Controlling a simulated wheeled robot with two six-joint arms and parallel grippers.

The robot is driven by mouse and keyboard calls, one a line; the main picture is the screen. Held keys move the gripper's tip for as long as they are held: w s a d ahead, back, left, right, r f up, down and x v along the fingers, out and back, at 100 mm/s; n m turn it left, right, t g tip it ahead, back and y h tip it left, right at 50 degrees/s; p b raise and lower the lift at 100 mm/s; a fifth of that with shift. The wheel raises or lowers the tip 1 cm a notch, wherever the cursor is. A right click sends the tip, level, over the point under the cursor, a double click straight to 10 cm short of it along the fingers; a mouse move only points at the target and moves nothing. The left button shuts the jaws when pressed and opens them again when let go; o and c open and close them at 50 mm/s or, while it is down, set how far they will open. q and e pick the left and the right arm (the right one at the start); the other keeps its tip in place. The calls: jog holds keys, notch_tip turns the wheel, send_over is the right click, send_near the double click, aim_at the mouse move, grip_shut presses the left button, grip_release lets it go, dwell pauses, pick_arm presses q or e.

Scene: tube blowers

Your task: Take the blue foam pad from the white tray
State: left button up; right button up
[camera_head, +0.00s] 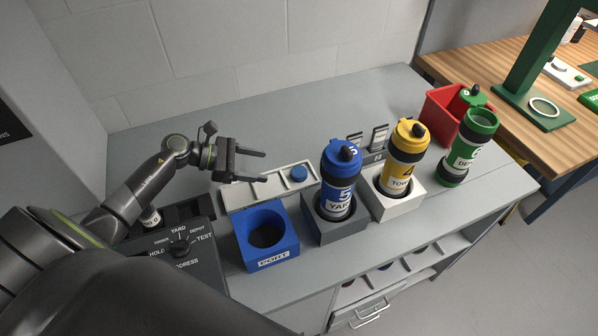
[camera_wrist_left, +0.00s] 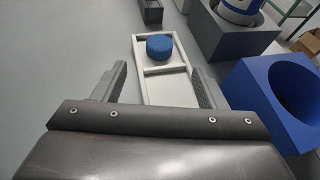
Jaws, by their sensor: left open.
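The blue foam pad (camera_head: 298,173) is a short round disc in the right compartment of the white tray (camera_head: 270,187). In the left wrist view the pad (camera_wrist_left: 159,47) lies in the far compartment of the tray (camera_wrist_left: 140,62), and the nearer compartment looks empty. My left gripper (camera_head: 265,167) is open and empty, above the left part of the tray and short of the pad. In the left wrist view its two fingers (camera_wrist_left: 160,82) stand apart on either side of the tray's near part. My right gripper is not in view.
A blue PORT block (camera_head: 284,253) with a round hole stands in front of the tray. Blue (camera_head: 339,181), yellow (camera_head: 405,158) and green (camera_head: 469,148) canisters stand to the right. A red bin (camera_head: 437,112) is behind them. The bench behind the tray is clear.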

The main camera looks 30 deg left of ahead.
aim_at(296, 171)
pick_arm(q)
jog(key=x, duration=0.3)
jog(key=shift+w, duration=0.1)
jog(key=shift+x, duration=3.45)
jog(key=shift+c, duration=0.5)
jog(key=c, duration=1)
